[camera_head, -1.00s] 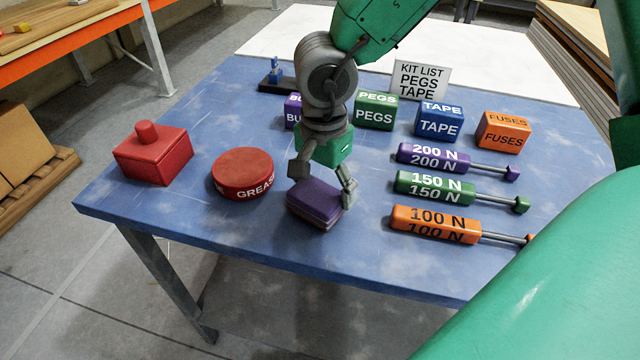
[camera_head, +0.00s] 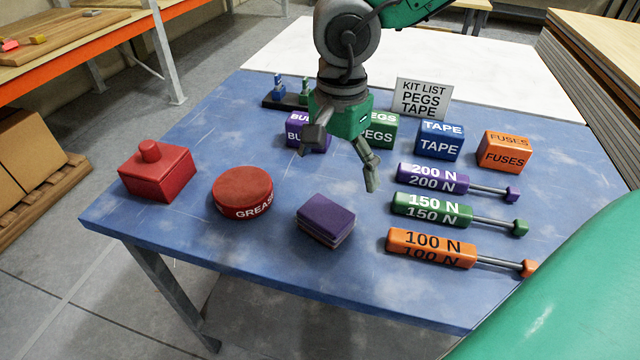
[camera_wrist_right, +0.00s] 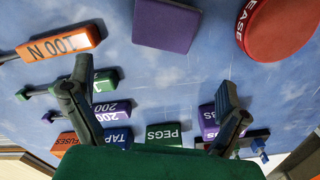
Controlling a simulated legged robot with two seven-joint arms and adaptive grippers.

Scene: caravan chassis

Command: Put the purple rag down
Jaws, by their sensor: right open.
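The purple rag (camera_head: 326,216) is a folded block lying on the blue table (camera_head: 270,268), near its front edge, right of the red grease tin. My right gripper (camera_head: 338,172) is open and empty, raised above the table and behind the rag, apart from it. In the right wrist view the rag (camera_wrist_right: 166,24) lies at the top, beyond the spread fingers of my right gripper (camera_wrist_right: 155,105). My left gripper does not show.
Left of the rag are the red grease tin (camera_head: 242,192) and a red lidded box (camera_head: 156,171). Right of it lie strut-like cylinders, such as the orange 100 N one (camera_head: 431,248). Behind stand labelled boxes, including TAPE (camera_head: 440,141), and the kit list sign (camera_head: 421,99).

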